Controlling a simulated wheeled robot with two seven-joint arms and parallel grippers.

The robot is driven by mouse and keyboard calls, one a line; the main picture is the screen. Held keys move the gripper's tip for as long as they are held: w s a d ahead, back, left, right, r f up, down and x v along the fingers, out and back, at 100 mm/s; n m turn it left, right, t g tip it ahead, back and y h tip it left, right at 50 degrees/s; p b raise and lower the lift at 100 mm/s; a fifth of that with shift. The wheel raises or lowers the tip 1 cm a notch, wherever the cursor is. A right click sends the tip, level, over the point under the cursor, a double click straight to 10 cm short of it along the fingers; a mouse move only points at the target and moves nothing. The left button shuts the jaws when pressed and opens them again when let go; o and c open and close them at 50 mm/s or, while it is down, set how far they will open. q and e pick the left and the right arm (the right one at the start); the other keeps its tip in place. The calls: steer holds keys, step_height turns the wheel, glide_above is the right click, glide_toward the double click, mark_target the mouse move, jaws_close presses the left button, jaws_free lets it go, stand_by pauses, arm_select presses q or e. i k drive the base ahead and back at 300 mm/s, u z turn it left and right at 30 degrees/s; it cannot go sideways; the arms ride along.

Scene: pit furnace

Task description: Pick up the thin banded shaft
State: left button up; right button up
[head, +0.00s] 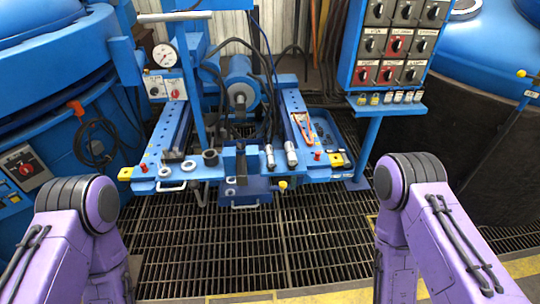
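Two short silver shafts stand on the front plate of the blue bench (205,172). The thinner shaft (270,157) is on the left and seems to have darker bands, though it is small here. The thicker shaft (291,153) stands just to its right, apart from it. My two purple arms come in at the lower left and lower right, well short of the bench. Neither gripper shows in the head view, so I cannot see their fingers.
Red-handled pliers (302,124) lie near a blue tray (325,130). A control panel (390,45) on a post stands right. Blue tanks flank the bench. Grated floor (250,245) lies clear in front.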

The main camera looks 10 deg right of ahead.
mark_target(270, 157)
steer(key=k, duration=0.5)
steer(key=u, duration=0.85)
steer(key=i, duration=1.9)
steer(key=z, duration=0.35)
